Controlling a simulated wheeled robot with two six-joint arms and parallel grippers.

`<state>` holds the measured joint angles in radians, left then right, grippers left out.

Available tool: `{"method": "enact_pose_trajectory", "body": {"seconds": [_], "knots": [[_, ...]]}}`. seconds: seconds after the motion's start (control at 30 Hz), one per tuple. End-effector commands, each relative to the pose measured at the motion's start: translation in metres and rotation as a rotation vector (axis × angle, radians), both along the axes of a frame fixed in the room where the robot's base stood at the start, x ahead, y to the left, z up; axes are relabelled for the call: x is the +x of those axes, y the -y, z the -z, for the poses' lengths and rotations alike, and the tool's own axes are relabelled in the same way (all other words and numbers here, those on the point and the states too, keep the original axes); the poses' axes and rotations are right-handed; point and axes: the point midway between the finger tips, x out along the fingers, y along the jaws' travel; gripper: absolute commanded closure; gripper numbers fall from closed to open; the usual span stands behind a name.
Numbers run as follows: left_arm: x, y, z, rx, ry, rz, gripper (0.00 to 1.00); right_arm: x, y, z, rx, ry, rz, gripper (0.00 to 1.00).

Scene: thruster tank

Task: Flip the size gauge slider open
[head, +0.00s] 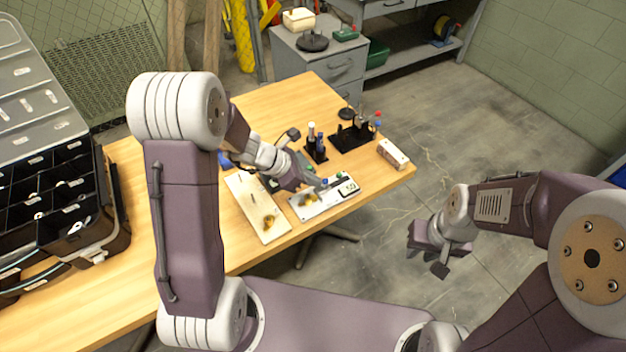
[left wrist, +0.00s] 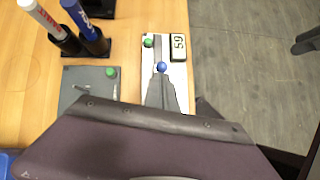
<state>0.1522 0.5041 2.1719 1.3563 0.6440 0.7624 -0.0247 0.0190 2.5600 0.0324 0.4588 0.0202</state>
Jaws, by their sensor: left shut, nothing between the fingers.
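The size gauge is a pale plate (head: 325,203) near the table's front right edge, with a display (head: 348,188) that also shows in the left wrist view (left wrist: 179,46). A dark grey strip runs along the plate. It carries a blue knob (left wrist: 161,67) and a green knob (left wrist: 148,42) near its far end. My left gripper (head: 318,183) is shut and empty. Its fingertips (left wrist: 161,77) are right at the blue knob; I cannot tell whether they touch it. The gripper hides the near part of the gauge. My right gripper (head: 432,254) hangs off the table, away from the gauge; its jaws are unclear.
A pale board (head: 255,208) lies left of the gauge. A grey plate with a green knob (left wrist: 110,72) lies nearby. Black holders (head: 316,152) with markers stand behind, and a white box (head: 393,153) at the right. An open black case (head: 60,200) stands at the left.

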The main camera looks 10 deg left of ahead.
Motion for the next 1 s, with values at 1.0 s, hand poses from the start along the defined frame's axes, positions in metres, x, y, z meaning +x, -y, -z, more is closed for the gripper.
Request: {"method": "enact_pose_trajectory", "body": {"seconds": [1.0], "knots": [[0.020, 0.015, -0.005, 0.001, 0.001, 0.000, 1.00, 0.000, 0.000, -0.010, 0.000, 0.000, 0.000, 0.75]]}}
